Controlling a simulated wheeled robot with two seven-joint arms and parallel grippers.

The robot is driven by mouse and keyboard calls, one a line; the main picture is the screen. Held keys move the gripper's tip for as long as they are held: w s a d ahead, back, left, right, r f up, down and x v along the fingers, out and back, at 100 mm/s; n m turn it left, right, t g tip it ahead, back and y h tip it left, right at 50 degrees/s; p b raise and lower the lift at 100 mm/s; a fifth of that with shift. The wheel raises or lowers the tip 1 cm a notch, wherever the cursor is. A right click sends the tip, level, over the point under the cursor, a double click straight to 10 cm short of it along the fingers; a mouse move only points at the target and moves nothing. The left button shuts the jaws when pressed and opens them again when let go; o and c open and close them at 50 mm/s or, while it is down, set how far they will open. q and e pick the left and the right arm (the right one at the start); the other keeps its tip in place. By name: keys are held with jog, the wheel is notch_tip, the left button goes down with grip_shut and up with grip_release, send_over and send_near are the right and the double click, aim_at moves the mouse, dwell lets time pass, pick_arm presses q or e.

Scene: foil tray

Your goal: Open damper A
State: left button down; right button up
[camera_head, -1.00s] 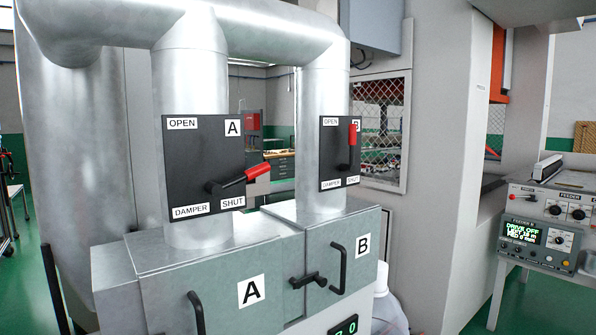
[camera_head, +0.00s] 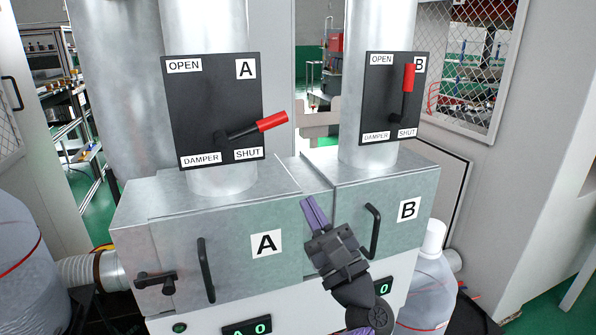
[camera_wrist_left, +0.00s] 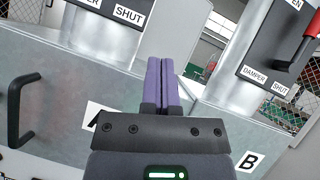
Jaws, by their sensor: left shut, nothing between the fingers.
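Damper A's black plate (camera_head: 209,107) is on the left duct, marked OPEN at the top and SHUT at the lower right. Its red-tipped lever (camera_head: 271,121) points right and slightly up, near the SHUT label. My left gripper (camera_head: 314,210) is shut and empty, in front of the seam between cabinets A and B, below and right of the lever. In the left wrist view its purple fingers (camera_wrist_left: 161,84) are together and point at the gap between the two ducts. The lever of A is out of the wrist view. My right gripper is not in view.
Cabinet A's handle (camera_head: 206,270) and cabinet B's handle (camera_head: 373,231) stick out in front. Open space lies between the ducts, right of lever A.

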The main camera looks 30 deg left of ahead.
aim_at(253, 127)
pick_arm(q)
jog(key=s+r+p+x, duration=0.1)
jog(key=p+x, duration=0.3)
jog(key=x, duration=0.7)
jog(key=shift+s+r, duration=0.15)
jog(key=shift+r, duration=0.6)
jog(key=shift+d, duration=0.1)
